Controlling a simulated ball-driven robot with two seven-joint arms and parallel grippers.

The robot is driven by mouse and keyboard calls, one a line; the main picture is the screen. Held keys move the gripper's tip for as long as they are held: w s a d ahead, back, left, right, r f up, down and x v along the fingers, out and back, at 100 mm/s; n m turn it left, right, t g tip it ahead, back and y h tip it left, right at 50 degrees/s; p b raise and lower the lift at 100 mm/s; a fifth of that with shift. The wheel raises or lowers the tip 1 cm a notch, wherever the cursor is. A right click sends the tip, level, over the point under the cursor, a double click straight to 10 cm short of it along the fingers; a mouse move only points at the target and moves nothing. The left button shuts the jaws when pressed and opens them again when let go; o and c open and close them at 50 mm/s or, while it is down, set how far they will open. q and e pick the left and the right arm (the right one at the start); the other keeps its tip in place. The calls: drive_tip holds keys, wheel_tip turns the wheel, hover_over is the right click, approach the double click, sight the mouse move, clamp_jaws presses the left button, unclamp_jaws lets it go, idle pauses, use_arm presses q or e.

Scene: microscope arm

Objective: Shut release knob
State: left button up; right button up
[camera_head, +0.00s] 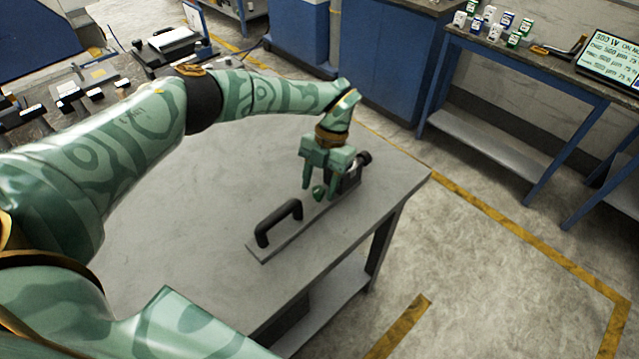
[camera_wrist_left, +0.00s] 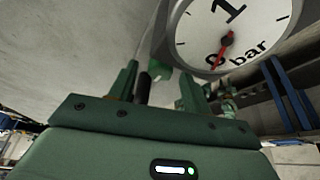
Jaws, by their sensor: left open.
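A small green knob (camera_head: 319,193), which looks like the release knob, sits on a grey device (camera_head: 346,182) on the table. My left gripper (camera_head: 318,191) points down over the device with its fingers apart on either side of the knob. I cannot tell whether a finger touches it. In the left wrist view the two fingers (camera_wrist_left: 158,76) stand apart, with a green piece (camera_wrist_left: 160,64) beyond and between them. A round white gauge (camera_wrist_left: 238,28) marked "bar" shows close by, its red needle near 0. My right gripper is not in view.
A black handle (camera_head: 278,222) stands on the device's flat base plate (camera_head: 262,250), near the gripper. The grey table (camera_head: 190,240) is otherwise clear around it. Another bench with tools (camera_head: 75,95) is at the far left, and a blue shelf table (camera_head: 500,60) is at the right.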

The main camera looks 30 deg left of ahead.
use_arm(q)
drive_tip(key=v, duration=1.5)
drive_tip(key=shift+r+b, duration=0.3)
drive_tip(key=shift+r, duration=0.1)
drive_tip(key=shift+w, duration=0.1)
